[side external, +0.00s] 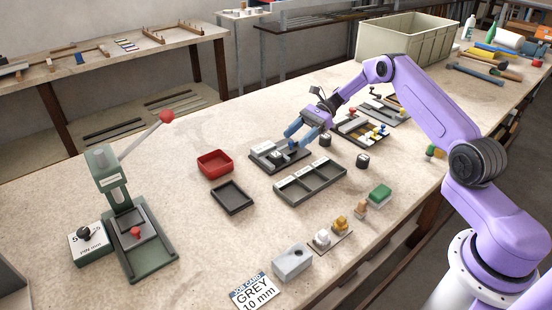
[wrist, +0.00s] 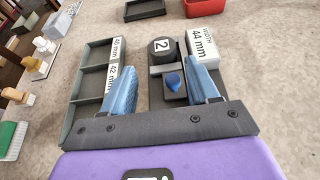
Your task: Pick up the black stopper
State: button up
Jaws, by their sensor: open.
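My gripper (side external: 293,138) is open above a dark fixture (side external: 293,160) in the middle of the table, its blue fingers apart. In the wrist view my gripper (wrist: 163,72) has a black cylinder (wrist: 162,50) marked "2" just beyond its fingertips. A small dark block with a blue knob (wrist: 173,82) lies between the fingers, nearer the right one. Nothing is visibly held. A black round knob (side external: 84,233) tops a labelled block at the left. I cannot tell which dark piece is the black stopper.
A white block (wrist: 203,38) marked "44 mm" stands beside the cylinder. A divided tray (side external: 311,183), a dark tray (side external: 232,197) and a red tray (side external: 215,163) are near. Two dark cylinders (side external: 362,160) (side external: 325,139) stand to the right. A green press (side external: 120,205) stands left.

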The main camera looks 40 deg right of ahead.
aim_at(276, 154)
jog(key=shift+x, duration=3.5)
jog(key=shift+w, duration=0.15)
jog(key=c, duration=0.9)
jog(key=shift+r, duration=0.1)
